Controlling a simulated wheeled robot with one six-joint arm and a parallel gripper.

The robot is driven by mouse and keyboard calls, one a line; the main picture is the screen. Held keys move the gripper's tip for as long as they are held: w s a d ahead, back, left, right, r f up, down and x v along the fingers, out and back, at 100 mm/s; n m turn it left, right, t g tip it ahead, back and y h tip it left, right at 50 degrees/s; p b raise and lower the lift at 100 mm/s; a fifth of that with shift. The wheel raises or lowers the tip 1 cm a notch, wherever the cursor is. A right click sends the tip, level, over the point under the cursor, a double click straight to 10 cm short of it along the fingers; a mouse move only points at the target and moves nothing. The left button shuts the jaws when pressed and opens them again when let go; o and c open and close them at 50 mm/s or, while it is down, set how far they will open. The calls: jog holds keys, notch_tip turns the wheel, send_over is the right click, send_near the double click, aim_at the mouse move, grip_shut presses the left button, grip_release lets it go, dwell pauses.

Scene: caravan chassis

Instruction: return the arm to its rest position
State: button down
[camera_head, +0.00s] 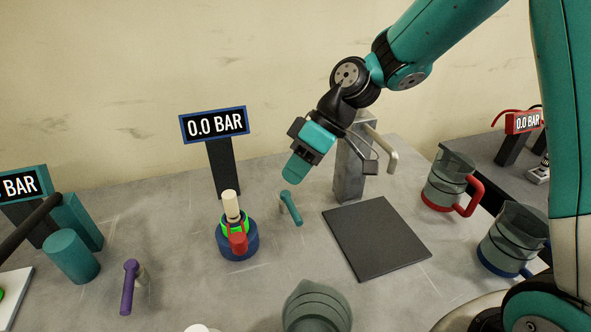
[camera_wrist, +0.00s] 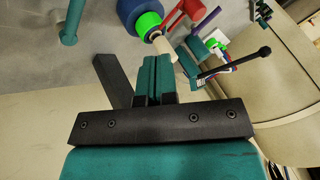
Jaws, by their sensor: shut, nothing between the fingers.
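My arm comes in from the upper right in the head view, and my gripper (camera_head: 293,176) hangs in the air, fingers pointing down, above the grey worktop (camera_head: 180,210). In the wrist view the two teal fingers of my gripper (camera_wrist: 153,68) lie together, shut with nothing between them. In the head view the gripper is right of the "0.0 BAR" display (camera_head: 215,124) and in front of a grey metal post (camera_head: 351,168), part of which it hides. The rest position itself is not marked in view.
Near my gripper stand a blue base with a green ring (camera_head: 238,245), a teal handle (camera_head: 291,208) and a dark square plate (camera_head: 376,238). Pitchers with red (camera_head: 446,180) and blue (camera_head: 511,240) trim stand right. A purple handle (camera_head: 129,287) and teal cylinder (camera_head: 70,256) are left.

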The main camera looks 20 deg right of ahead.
jog(key=s+r+m+h, duration=0.1)
jog(key=s+r, duration=0.2)
jog(key=s, duration=0.6)
jog(key=s+d+r+m+t+h, duration=0.1)
jog(key=s+r, duration=0.3)
jog(key=s, duration=0.6)
jog(key=shift+s+r+m+h, duration=0.2)
jog(key=shift+r+m+h, duration=0.1)
jog(key=shift+m+h, duration=0.4)
